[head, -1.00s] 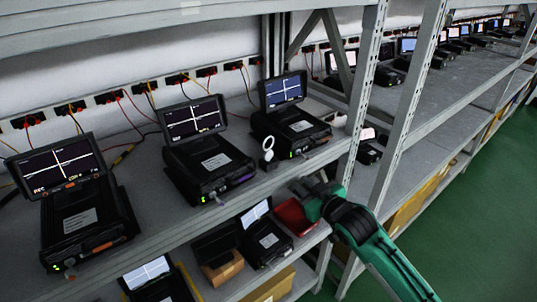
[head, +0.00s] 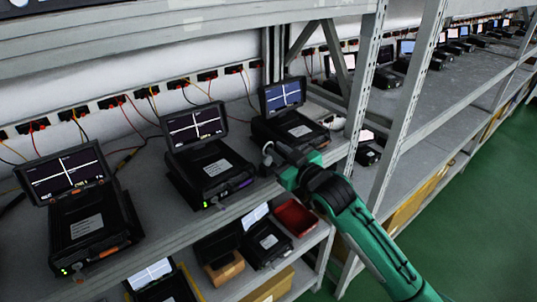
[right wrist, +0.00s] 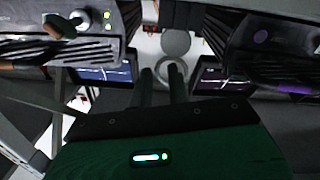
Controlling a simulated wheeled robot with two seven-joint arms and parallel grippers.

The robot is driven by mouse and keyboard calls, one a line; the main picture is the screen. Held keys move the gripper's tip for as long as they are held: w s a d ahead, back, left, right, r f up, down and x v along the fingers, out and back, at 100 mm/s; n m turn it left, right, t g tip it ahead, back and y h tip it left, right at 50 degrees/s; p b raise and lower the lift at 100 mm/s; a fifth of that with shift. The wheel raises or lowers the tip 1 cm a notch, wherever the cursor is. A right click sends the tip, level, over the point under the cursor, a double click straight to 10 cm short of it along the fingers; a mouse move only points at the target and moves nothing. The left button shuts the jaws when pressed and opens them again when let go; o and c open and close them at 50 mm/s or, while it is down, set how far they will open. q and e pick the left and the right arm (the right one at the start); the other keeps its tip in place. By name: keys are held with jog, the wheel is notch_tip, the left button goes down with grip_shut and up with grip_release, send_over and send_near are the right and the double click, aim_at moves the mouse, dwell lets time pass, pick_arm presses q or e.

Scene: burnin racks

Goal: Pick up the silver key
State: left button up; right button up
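The silver key (head: 266,149) is a pale ring-topped piece at the front edge of the upper shelf, between two black devices; my right gripper partly covers it. In the right wrist view its pale round parts (right wrist: 175,44) show just beyond the fingertips. My right gripper (head: 275,158) reaches in from the right at key height, close to the key. In the right wrist view its two dark fingers (right wrist: 162,75) stand apart with a gap between them. I cannot tell whether they touch the key. My left gripper is not in view.
Black devices with raised screens stand left (head: 207,168) and right (head: 290,128) of the key, leaving a narrow gap. A red tray (head: 296,218) sits on the lower shelf below. A perforated rack post (head: 365,80) rises to the right, close to my arm.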

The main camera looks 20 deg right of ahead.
aim_at(273, 145)
jog(key=p+x, duration=0.1)
jog(key=x, duration=0.1)
jog(key=p+x, duration=0.1)
jog(key=x, duration=0.1)
jog(key=shift+w+r, duration=0.2)
jog(key=shift+r, duration=0.05)
jog(key=shift+w+a+f, duration=0.1)
jog(key=shift+w+a, duration=0.05)
jog(key=shift+w, duration=0.2)
grip_shut()
